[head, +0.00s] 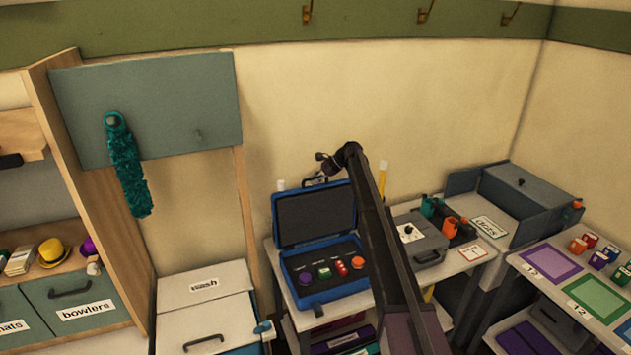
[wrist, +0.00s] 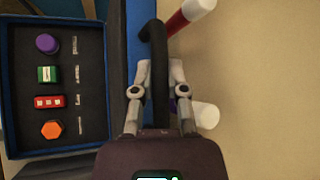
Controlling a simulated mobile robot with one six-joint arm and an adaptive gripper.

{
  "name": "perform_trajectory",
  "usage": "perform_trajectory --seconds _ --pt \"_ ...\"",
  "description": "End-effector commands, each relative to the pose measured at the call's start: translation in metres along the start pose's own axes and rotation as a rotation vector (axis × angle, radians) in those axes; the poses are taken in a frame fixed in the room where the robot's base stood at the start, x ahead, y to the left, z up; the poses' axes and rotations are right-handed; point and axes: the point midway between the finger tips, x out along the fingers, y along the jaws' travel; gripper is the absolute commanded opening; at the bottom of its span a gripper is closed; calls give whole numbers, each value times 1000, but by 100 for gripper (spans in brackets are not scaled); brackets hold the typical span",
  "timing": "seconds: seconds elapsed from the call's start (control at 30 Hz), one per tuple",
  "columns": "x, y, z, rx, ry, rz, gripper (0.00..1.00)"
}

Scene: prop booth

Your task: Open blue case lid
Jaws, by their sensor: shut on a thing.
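The blue case (head: 335,296) stands on a table with its lid (head: 313,216) raised, leaning near upright towards the wall. Its dark foam holds a row of small purple, green, red and orange pieces, which the wrist view also shows in the case (wrist: 85,48). My gripper (head: 322,178) is at the lid's top edge. In the wrist view my gripper (wrist: 158,78) is shut on the black lid handle (wrist: 155,42), with a finger on each side. The lid's hinge is hidden in the wrist view.
A grey case (head: 420,243) stands right of the blue case, beside orange and teal items (head: 448,220). A red-and-white post (wrist: 186,15) and a white cylinder (wrist: 205,115) are close to my gripper. The wall is just behind the lid.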

Motion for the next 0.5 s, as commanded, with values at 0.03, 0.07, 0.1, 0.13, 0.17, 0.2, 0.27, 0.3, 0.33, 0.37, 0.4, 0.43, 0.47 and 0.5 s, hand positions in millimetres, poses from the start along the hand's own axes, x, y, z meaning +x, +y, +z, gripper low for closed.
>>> perform_trajectory --seconds 0.03,0.07,0.1,0.13,0.17,0.2,0.27,0.3,0.33,0.37,0.4,0.43,0.47,0.5 --pt "-2 0 -2 1 3 -3 0" --pt "-3 0 -2 1 3 -3 0" --pt "-3 0 -2 1 3 -3 0" --pt "-3 0 -2 1 3 -3 0" --pt "-3 0 -3 1 3 -3 0" --pt "-3 0 -3 1 3 -3 27" --pt "-3 0 -3 1 3 -3 45" --pt "-3 0 -2 1 3 -3 54" --pt "-3 0 -2 1 2 -3 54" --pt "-3 0 -2 1 2 -3 54" --pt "-2 0 -2 1 2 -2 54" --pt "-2 0 -2 1 2 -2 54" --pt "-2 0 -2 1 2 -2 54" --pt "-2 0 -2 1 2 -2 54"
